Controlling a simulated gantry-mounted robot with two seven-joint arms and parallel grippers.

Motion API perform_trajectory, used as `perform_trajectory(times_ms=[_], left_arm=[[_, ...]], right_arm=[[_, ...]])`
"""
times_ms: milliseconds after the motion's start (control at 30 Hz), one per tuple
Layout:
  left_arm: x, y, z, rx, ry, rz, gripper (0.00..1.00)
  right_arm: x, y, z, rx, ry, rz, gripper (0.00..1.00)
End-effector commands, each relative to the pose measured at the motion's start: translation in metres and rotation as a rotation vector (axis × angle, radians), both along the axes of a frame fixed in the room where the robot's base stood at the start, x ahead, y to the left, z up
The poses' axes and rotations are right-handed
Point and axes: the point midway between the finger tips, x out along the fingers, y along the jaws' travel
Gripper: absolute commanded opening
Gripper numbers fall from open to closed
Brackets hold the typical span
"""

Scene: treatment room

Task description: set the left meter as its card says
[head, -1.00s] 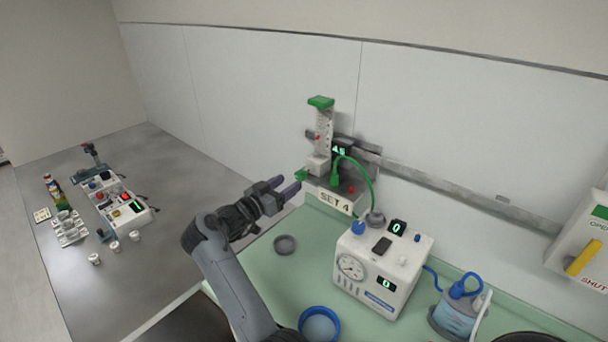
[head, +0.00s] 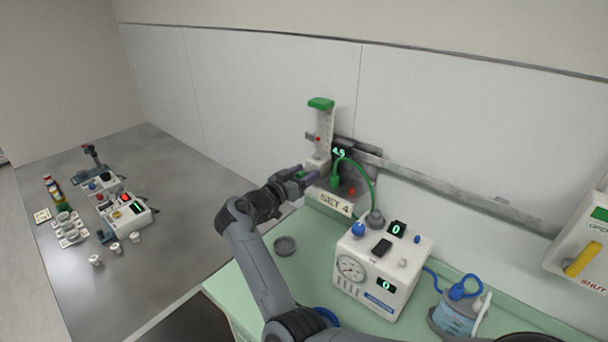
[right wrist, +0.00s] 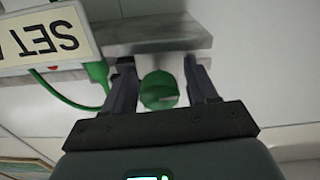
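The left meter (head: 320,135) is an upright white tube with a green cap, fixed at the wall rail. A small red mark shows in its tube. Its dark display (head: 339,153) shows green digits that look like 4.9. Its card (head: 336,202) reads "SET 4". A green knob (right wrist: 158,90) sits low on the meter's front. My right gripper (head: 304,173) is at this knob. In the right wrist view its two fingers (right wrist: 160,88) stand on either side of the knob, with narrow gaps, so it looks open around it. My left gripper is not in view.
A green hose (head: 370,180) curves beside the meter. A white gauge box (head: 408,265) stands to the right on the green counter. A box with a yellow lever (head: 583,258) is at far right.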

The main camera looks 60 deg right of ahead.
Motion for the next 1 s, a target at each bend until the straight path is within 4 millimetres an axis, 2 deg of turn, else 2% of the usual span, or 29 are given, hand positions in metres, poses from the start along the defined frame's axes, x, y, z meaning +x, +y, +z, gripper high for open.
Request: perform_trajectory(times_ms=[33, 300, 333, 600, 867, 900, 1000], left_arm=[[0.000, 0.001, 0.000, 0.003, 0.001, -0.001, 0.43], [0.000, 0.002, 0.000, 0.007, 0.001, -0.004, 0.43], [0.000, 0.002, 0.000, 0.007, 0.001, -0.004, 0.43], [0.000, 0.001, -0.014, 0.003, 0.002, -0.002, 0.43], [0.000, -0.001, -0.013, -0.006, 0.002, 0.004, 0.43], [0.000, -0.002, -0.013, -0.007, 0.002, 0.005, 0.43], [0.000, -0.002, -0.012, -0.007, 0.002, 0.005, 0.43]], right_arm=[[0.000, 0.000, 0.000, 0.000, 0.000, 0.000, 0.50], [0.000, 0.000, 0.000, 0.000, 0.000, 0.000, 0.08], [0.000, 0.000, 0.000, 0.000, 0.000, 0.000, 0.07], [0.000, 0.000, -0.001, -0.025, -0.165, 0.000, 0.06], [-0.001, 0.000, 0.001, -0.028, -0.175, -0.001, 0.06], [-0.001, 0.000, 0.001, -0.028, -0.175, -0.001, 0.41], [-0.001, 0.000, 0.001, -0.028, -0.175, -0.001, 0.56]])
